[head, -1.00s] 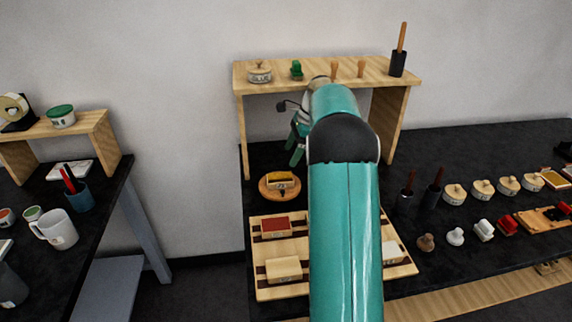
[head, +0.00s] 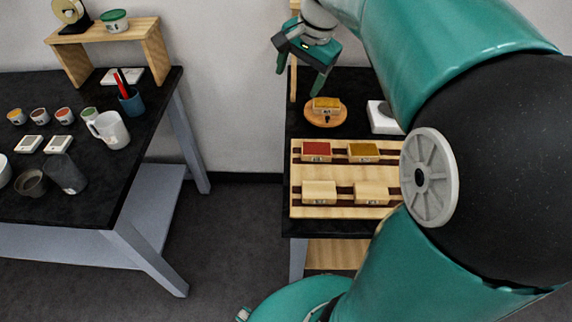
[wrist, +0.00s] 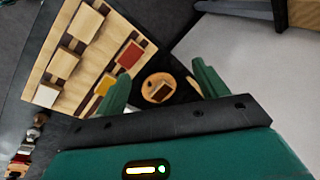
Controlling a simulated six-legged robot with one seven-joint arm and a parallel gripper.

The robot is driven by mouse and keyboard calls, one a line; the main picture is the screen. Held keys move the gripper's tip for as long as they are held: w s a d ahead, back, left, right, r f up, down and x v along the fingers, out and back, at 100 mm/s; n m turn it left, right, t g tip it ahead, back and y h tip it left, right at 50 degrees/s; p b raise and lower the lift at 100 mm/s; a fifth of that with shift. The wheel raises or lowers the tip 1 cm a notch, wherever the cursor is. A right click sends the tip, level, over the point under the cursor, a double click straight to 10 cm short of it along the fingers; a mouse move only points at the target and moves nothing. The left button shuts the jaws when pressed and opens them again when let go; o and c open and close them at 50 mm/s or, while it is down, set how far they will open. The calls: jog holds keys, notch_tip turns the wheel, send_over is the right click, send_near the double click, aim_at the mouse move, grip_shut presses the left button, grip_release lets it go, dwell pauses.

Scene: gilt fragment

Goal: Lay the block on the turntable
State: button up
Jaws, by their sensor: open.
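The turntable (head: 312,118) is a small round wooden disc at the back left of the right-hand table. A wooden block with a yellow top (head: 326,104) lies on it. My gripper (head: 299,76) is open and empty, above and a little left of the turntable, apart from the block. In the wrist view, the turntable (wrist: 149,87) shows small between my spread fingers, with the block (wrist: 162,92) on it looking brown on its visible face. A red-topped block (head: 316,150), a yellow-topped block (head: 363,151) and two plain blocks (head: 319,191) (head: 371,193) sit on a striped wooden rack (head: 333,211).
A white slab (head: 381,119) stands right of the turntable, partly hidden by my arm. A left table (head: 130,170) holds cups, a mug (head: 109,129) and a small shelf (head: 104,37). An open floor gap separates the tables. My arm hides the right side.

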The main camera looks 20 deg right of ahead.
jog(key=s+a+f+n+t, duration=0.1)
jog(key=s+a+f+n, duration=0.1)
jog(key=s+a+n, duration=0.3)
jog(key=s+a+f+n+t+h, duration=0.1)
jog(key=s+a+f+n, duration=0.2)
jog(key=s, duration=0.9)
jog(key=a+n, duration=0.3)
jog(key=shift+s+f+n, duration=0.2)
jog(key=shift+s+n, duration=0.1)
jog(key=shift+s, duration=0.05)
